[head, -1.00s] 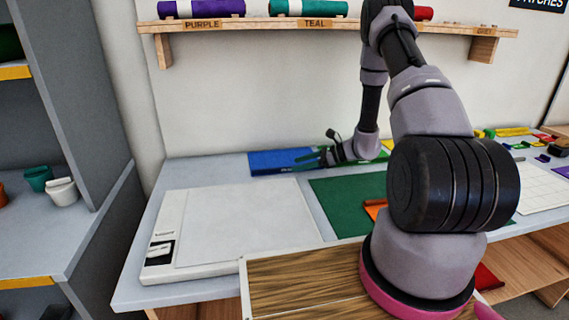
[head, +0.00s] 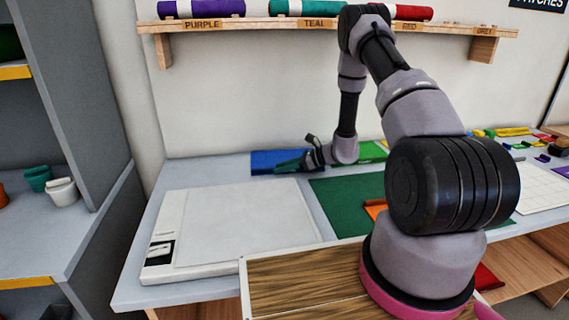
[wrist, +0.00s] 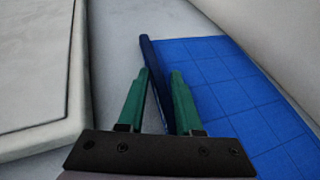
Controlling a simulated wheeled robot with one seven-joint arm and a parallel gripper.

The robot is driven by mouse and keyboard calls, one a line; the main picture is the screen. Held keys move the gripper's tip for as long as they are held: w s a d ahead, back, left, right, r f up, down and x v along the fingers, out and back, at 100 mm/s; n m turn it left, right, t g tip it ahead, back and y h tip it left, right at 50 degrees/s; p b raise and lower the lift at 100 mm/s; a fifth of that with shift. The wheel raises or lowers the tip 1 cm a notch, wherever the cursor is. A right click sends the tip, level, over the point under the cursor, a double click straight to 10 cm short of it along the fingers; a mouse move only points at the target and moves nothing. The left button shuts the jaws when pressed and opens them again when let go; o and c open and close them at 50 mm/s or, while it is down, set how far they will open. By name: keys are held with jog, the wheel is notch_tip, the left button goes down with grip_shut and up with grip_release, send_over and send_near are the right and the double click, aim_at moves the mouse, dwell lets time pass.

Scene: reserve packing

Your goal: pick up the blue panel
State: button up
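The blue panel (head: 264,158) lies flat at the back of the table, against the wall side. In the wrist view the panel (wrist: 230,95) shows a grid on its face and a raised dark blue ridge along its left edge.
A white board with a control strip (head: 250,215) lies in front of the panel. A dark green mat (head: 345,200) is to its right, and a bright green panel (head: 372,150) lies beside it. A shelf with rolls (head: 330,24) hangs above.

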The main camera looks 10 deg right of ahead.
grip_shut()
